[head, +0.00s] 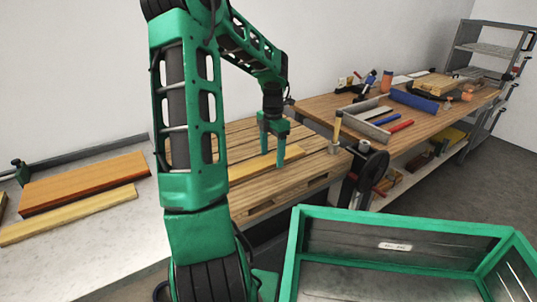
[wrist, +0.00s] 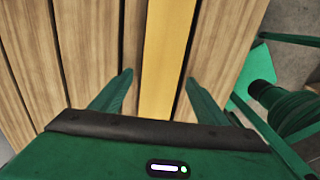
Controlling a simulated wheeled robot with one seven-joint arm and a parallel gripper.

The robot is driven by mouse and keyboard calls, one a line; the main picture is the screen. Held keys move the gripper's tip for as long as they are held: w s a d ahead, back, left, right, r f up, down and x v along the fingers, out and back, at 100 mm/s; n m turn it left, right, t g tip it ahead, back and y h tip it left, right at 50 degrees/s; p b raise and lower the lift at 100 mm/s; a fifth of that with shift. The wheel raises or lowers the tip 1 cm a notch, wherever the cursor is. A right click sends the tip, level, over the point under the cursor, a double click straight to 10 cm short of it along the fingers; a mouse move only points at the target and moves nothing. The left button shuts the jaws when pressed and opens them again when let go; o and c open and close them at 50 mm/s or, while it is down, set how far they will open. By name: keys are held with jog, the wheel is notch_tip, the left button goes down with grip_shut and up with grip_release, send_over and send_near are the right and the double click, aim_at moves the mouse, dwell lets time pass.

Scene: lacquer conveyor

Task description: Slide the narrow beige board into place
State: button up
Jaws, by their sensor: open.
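A narrow beige board (head: 242,170) lies flat on the slatted wooden pallet (head: 320,165). It also shows in the wrist view (wrist: 168,55), running lengthwise away from me along the slats. My gripper (head: 272,156) points down over this board, and in the wrist view my gripper (wrist: 158,80) is open with one finger on each side of it. Whether the fingers touch the board or the pallet cannot be told. My arm hides part of the board in the head view. Another narrow beige board (head: 70,214) lies on the grey surface (head: 85,262) at left.
A wider orange-brown board (head: 85,182) lies behind the left beige board. A green-edged bin (head: 400,225) is in front at right.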

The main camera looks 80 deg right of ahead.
notch_tip(320, 180, up, 11)
dwell(0.6)
jog(key=shift+w+f, duration=0.1)
jog(key=shift+w, duration=0.05)
jog(key=w+a+m+t, duration=0.1)
jog(key=w+a+m, duration=0.6)
jog(key=w+a, duration=1.1)
jog(key=a+f+m+g, duration=0.1)
jog(key=a+m, duration=0.7)
jog(key=a, duration=1.4)
jog(key=shift+s+a+f, duration=0.25)
jog(key=shift+a+f, duration=0.15)
jog(key=shift+f, duration=0.15)
